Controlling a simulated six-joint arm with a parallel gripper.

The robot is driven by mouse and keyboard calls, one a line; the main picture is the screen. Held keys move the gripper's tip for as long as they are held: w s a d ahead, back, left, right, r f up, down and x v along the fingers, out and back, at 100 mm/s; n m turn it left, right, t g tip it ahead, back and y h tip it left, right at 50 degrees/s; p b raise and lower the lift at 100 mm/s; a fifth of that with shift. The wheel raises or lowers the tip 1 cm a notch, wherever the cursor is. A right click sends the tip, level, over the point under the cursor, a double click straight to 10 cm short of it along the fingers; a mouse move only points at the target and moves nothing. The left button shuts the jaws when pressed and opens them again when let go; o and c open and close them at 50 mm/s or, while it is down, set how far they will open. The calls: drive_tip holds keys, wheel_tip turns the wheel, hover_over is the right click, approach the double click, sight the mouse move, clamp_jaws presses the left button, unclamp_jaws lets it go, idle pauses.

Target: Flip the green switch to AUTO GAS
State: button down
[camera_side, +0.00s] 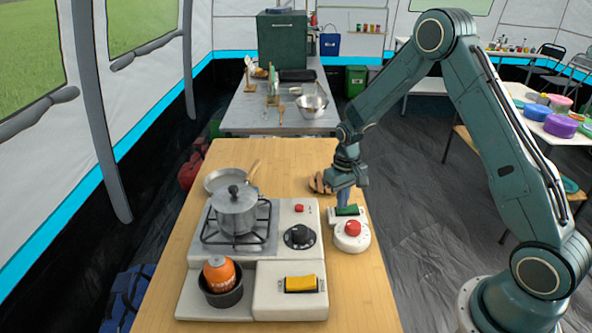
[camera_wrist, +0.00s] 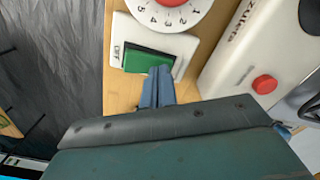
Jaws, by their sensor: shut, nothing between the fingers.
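The green switch (camera_side: 347,210) is a green rocker in a white plate on the wooden table, right of the stove. In the wrist view the rocker (camera_wrist: 146,61) has OFF printed at its left end; I see no AUTO GAS lettering. My gripper (camera_side: 344,203) points down over the switch. Its blue fingers (camera_wrist: 158,72) are together and empty, at the near edge of the rocker towards its right end. They overlap the edge of the switch in the picture; I cannot tell whether they touch it. Which way the rocker is tilted is unclear.
A white dial with a red knob (camera_side: 352,229) sits just in front of the switch. Brown pieces (camera_side: 319,183) lie behind the gripper.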

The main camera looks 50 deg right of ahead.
wheel_tip(320, 180, up, 7)
idle(1.1)
drive_tip(key=s+a+r+t, duration=0.1)
drive_tip(key=s+a+r, duration=0.1)
drive_tip(key=s+r, duration=0.3)
drive_tip(key=s+a+r+n+t, duration=0.1)
drive_tip(key=s+a+r, duration=0.15)
drive_tip(key=r, duration=0.35)
drive_tip(key=s+a+r+t, duration=0.1)
drive_tip(key=s+a+r, duration=0.15)
drive_tip(key=r, duration=0.35)
drive_tip(key=s+a+r+n+t, duration=0.1)
drive_tip(key=s+a+r, duration=0.1)
drive_tip(key=s, duration=0.6)
drive_tip(key=s+a+r+n+t, duration=0.1)
drive_tip(key=s, duration=0.7)
drive_tip(key=shift+a+r+t, duration=0.3)
drive_tip(key=shift+a+r, duration=0.05)
drive_tip(key=shift+a, duration=0.05)
